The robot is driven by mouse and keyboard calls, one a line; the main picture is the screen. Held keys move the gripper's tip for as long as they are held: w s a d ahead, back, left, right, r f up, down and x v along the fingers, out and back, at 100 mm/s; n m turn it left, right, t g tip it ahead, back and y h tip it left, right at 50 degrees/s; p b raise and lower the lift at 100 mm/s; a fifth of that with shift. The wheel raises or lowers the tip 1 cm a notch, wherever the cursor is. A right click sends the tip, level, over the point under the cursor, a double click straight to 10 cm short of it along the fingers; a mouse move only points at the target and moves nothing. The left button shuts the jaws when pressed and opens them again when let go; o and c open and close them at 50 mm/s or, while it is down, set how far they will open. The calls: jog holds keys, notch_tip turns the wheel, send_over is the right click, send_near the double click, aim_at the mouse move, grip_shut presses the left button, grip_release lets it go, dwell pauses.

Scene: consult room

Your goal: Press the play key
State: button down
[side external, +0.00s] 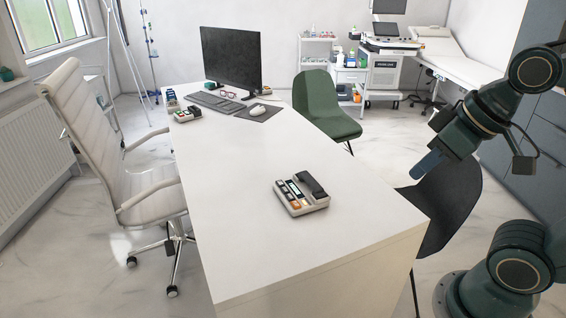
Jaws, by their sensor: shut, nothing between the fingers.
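A small beige device with a dark handset and a row of coloured keys (301,195) lies on the white desk, near its front right part. The keys are white, orange and dark, too small here to tell which is the play key. My gripper (428,165) is shut and empty, with bluish fingers pointing down and left. It is raised to the right of the device, clearly apart from it, around the desk's right edge.
The white desk (240,235) is clear around the device. A monitor (231,57), keyboard (212,101), mouse (258,109) and a second small device (188,114) stand at its far end. A black chair (449,205) is beside the right edge, a green chair (322,105) farther back.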

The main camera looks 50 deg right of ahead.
jog(key=shift+w, duration=0.15)
jog(key=m+t+h, duration=0.1)
jog(key=m+t, duration=0.2)
jog(key=m, duration=0.8)
send_over(298, 206)
notch_tip(298, 206, down, 21)
jog(key=shift+f, duration=0.15)
jog(key=shift+f, duration=4.2)
jog(key=shift+f, duration=0.15)
